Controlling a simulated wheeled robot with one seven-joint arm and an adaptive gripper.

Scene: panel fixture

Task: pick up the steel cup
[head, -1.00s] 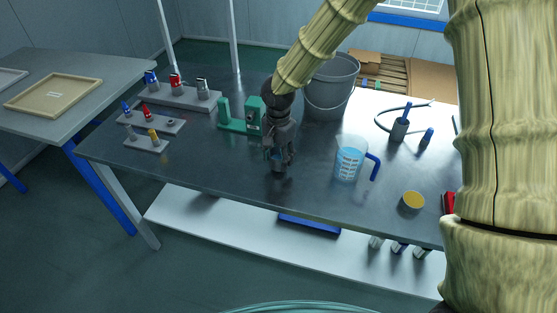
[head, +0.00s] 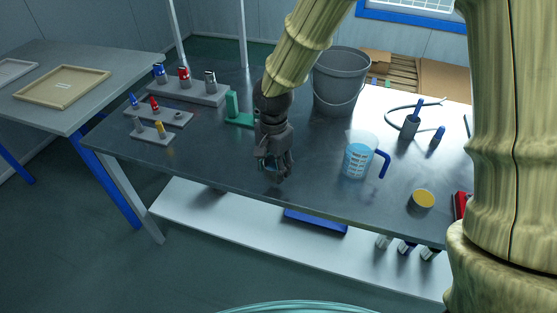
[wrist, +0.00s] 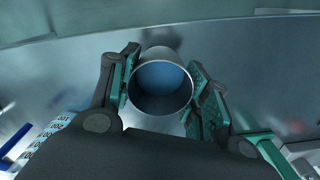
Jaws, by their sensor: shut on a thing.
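The steel cup (wrist: 160,78) is in the middle of the wrist view, a round open metal vessel with a bluish inside. My gripper (wrist: 163,92) has its two green-padded fingers on opposite sides of it, shut on its wall. In the head view my gripper (head: 272,168) points down over the front part of the dark workbench (head: 225,160). There the cup is mostly hidden by the fingers, and I cannot tell whether its base touches the bench.
A measuring jug (head: 359,158) with a blue handle stands right of my gripper. A grey bucket (head: 338,82) and a green fixture (head: 236,112) are behind. A yellow-topped round container (head: 423,199) is near the front right. Racks (head: 185,95) with small parts are at left.

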